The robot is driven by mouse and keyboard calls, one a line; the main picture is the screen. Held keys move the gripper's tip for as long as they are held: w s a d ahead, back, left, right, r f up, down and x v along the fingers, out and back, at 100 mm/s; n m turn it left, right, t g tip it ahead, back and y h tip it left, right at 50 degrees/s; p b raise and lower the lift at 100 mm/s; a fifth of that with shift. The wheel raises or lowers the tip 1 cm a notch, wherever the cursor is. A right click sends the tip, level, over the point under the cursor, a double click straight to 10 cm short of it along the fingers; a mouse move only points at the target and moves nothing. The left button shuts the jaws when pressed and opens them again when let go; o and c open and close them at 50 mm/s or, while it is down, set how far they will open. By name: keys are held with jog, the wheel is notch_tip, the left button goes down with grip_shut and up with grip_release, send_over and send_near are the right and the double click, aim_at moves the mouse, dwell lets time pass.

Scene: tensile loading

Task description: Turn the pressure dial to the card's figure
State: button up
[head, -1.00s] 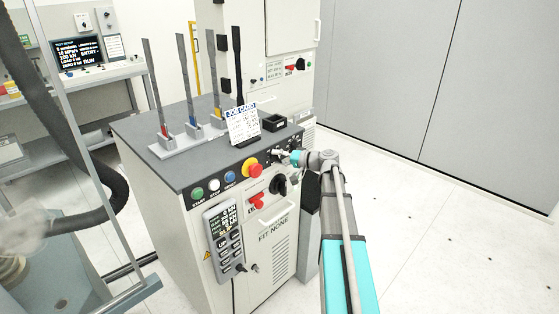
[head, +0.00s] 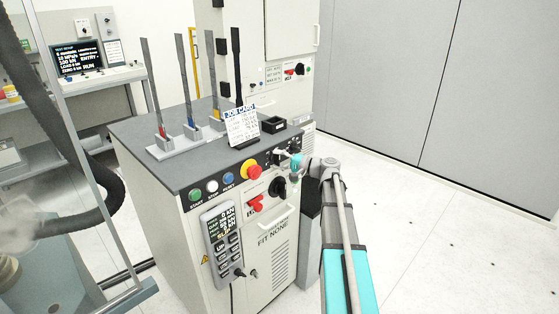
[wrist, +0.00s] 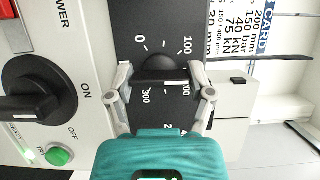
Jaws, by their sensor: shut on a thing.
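The pressure dial (wrist: 162,66) is a black knob on a dark panel in the wrist view. Its scale shows 0, 100 and 300, with another figure partly covered. My gripper (wrist: 160,97) has one finger on each side of the knob and is shut on it. I cannot tell for sure which figure the dial points to. The job card (head: 241,124) stands on the cabinet top in the head view. It also shows in the wrist view (wrist: 240,15), where a line reads 150 bar. In the head view my gripper (head: 284,157) covers much of the dial.
A black rotary switch (wrist: 40,90) and a green button (wrist: 58,155) are beside the dial panel. A red-and-yellow emergency stop (head: 251,169) is left of my gripper. A small black box (head: 273,125) and a rack (head: 185,138) of several upright bars stand on the cabinet top.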

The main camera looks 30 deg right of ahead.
jog(key=o, duration=1.1)
jog(key=v, duration=1.2)
